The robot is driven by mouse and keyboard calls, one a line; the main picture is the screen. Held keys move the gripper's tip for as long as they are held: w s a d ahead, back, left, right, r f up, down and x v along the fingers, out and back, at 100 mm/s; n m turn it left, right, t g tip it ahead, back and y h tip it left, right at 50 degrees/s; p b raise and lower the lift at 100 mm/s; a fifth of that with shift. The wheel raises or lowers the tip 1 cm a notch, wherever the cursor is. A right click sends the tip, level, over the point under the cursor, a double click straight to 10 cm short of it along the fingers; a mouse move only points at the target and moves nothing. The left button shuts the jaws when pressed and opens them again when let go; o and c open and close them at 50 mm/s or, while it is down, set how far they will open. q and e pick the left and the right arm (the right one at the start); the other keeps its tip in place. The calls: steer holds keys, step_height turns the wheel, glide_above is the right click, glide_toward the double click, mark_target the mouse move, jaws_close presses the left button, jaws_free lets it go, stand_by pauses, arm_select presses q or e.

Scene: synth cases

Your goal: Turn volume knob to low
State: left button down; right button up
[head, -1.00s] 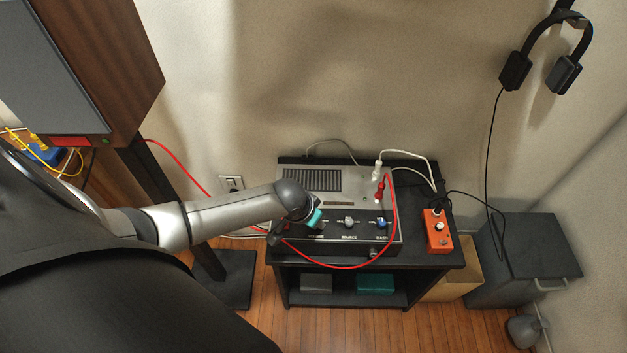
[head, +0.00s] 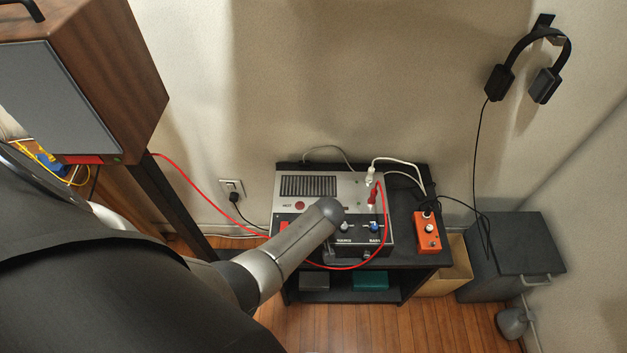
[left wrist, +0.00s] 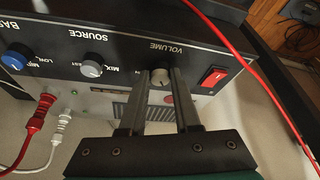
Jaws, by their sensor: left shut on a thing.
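The volume knob (left wrist: 159,81) is a small grey-silver knob on the black front panel of the amplifier (head: 352,190), under the printed word VOLUME. My left gripper (left wrist: 161,73) is shut on it, one finger on each side, in the left wrist view. The knob's pointer and scale marks are too small or covered to read. In the head view my left arm hides the knob and the gripper. The grey source knob (left wrist: 91,69) and the blue bass knob (left wrist: 13,61) sit beside it on the same panel. My right gripper is not in view.
A red switch (left wrist: 214,77) sits close beside the volume knob. A red cable (head: 386,215) loops in front of the panel. White cables (head: 401,163) rise behind it. An orange pedal (head: 427,233) stands on the shelf's right side. A wooden speaker cabinet (head: 118,70) stands at left.

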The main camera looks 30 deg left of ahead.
arm_select(q)
steer(key=n, duration=0.1)
steer(key=n+b, duration=0.1)
steer(key=shift+w+d+n+g+y, duration=0.1)
steer(key=shift+w+n+g+y, duration=0.15)
steer(key=shift+n+g+y, duration=0.05)
steer(key=shift+w+n+g+b, duration=0.1)
steer(key=shift+n+g+b, duration=0.45)
steer(key=shift+n, duration=0.65)
steer(key=shift+r, duration=0.1)
steer(key=c, duration=0.6)
jaws_free()
